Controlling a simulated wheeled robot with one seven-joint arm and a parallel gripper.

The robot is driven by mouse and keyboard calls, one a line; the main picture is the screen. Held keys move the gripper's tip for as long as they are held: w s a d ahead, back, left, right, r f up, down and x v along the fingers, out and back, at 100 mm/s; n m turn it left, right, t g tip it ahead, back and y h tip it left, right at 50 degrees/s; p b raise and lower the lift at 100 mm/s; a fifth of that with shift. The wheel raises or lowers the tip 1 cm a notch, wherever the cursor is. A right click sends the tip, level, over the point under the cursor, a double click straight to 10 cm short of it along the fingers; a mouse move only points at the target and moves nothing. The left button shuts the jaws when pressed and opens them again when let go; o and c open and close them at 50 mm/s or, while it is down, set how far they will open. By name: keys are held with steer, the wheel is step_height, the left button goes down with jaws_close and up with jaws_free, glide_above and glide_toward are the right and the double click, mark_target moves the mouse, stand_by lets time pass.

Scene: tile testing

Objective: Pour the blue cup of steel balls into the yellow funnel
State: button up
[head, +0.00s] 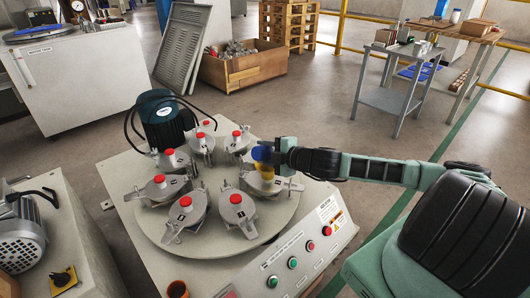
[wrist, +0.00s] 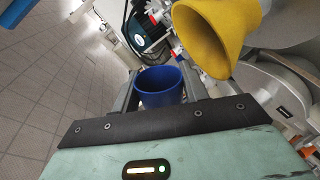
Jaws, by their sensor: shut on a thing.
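My gripper (head: 284,154) is shut on the blue cup (head: 262,153), at the right side of the round machine table. In the wrist view the blue cup (wrist: 161,88) sits between the two fingers of my gripper (wrist: 160,95). Its dark opening faces the camera; I cannot make out the steel balls inside. The yellow funnel (wrist: 222,32) is close to the cup, up and to the right in the wrist view, with its wide mouth visible. In the head view the yellow funnel (head: 265,171) shows just below the cup, partly hidden by my gripper.
Several metal jars with red knobs (head: 185,201) ring the round table (head: 160,245) close to my gripper. A dark motor (head: 160,118) stands behind them. A control panel (head: 300,258) with buttons is in front. Open floor lies beyond, with a grey cart (head: 396,72) at the back right.

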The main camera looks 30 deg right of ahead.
steer(key=shift+d+m+p, duration=0.15)
steer(key=shift+m+p, duration=0.15)
steer(key=shift+p, duration=0.15)
stand_by(0.7)
steer(key=shift+y, duration=0.3)
stand_by(0.5)
